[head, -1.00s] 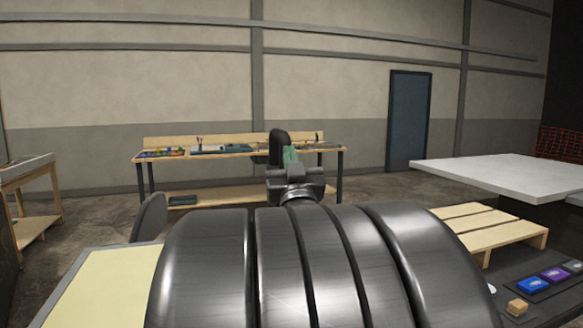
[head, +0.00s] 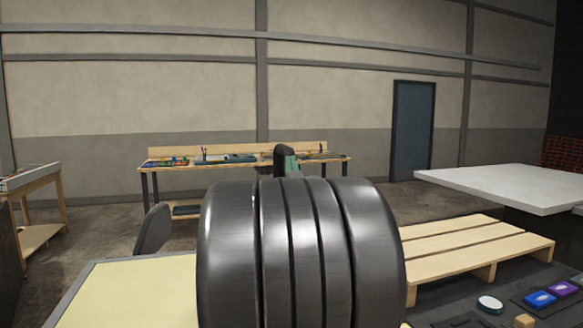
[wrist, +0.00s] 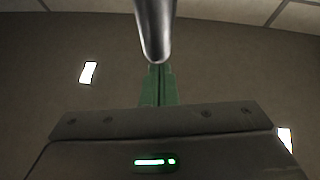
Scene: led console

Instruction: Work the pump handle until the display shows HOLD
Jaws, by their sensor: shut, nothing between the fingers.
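In the wrist view my gripper (wrist: 157,72) shows as two green fingers pressed together, with nothing between them. A grey metal rod (wrist: 155,30) with a rounded end comes down from the top of that view, in line with the fingertips. I cannot tell whether it is the pump handle or whether the fingers touch it. In the head view only a small green part of my gripper (head: 291,163) shows above my large dark arm link, which hides much of the middle. I see no display and cannot read HOLD anywhere.
A dark surface at lower right carries a blue pad (head: 540,299), a purple pad (head: 562,289), a round pale disc (head: 490,304) and a tan block (head: 524,321). A wooden pallet (head: 470,240), white tabletop (head: 510,182) and pale yellow panel (head: 130,295) flank my arm. A workbench (head: 225,164) stands behind.

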